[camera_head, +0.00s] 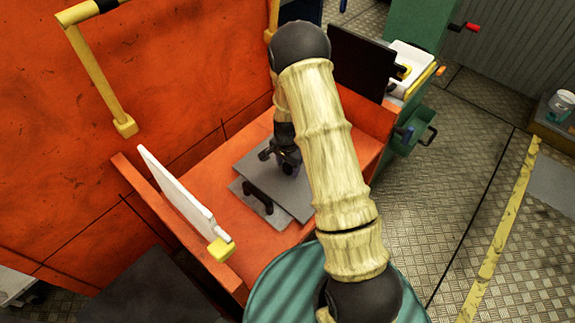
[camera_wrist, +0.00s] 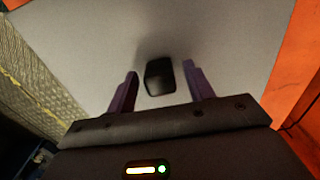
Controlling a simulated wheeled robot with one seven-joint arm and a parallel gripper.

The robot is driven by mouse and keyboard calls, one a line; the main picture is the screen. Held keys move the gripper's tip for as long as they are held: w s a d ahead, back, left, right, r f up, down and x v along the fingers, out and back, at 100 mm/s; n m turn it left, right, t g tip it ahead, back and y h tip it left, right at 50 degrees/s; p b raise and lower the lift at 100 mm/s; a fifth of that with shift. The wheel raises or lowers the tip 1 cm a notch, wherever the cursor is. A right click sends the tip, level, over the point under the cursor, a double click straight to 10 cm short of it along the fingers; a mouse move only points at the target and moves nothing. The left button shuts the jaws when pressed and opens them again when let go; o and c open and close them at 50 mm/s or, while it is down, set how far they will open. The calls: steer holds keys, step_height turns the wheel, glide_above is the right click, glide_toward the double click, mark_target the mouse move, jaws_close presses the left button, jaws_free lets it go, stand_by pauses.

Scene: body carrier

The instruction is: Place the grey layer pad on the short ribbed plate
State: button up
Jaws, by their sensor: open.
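The grey layer pad (camera_head: 247,166) appears to be the upper of two overlapping flat grey sheets on an orange surface. It fills much of the wrist view (camera_wrist: 75,45), with a black grip block (camera_wrist: 159,76) standing on it. My gripper (camera_head: 284,160) is low over the pad. In the wrist view its open fingers (camera_wrist: 161,86) stand on either side of the block, with a gap on each side. A lower grey sheet (camera_head: 280,219) sticks out at the front left, with a black handle (camera_head: 258,196) near its edge. I cannot make out ribs on it, so I cannot identify the short ribbed plate.
The orange tray-like surface (camera_head: 205,174) has a raised left side bearing a white panel (camera_head: 180,195) with a yellow end. A tall orange wall (camera_head: 190,60) rises behind. A dark panel (camera_head: 357,60) and a green cabinet (camera_head: 418,35) stand at the back right. Patterned floor lies right.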

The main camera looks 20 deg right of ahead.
step_height(320, 180, up, 12)
steer(key=shift+b, duration=0.35)
stand_by(0.5)
steer(key=s+r+n+t, duration=0.1)
steer(key=s+r+n, duration=0.4)
steer(key=s, duration=0.3)
steer(key=s+r+n+t, duration=0.1)
steer(key=s+r+n, duration=0.5)
steer(key=s, duration=0.3)
steer(key=shift+s+r+t, duration=0.2)
steer(key=shift+t, duration=0.1)
steer(key=shift+r, duration=0.1)
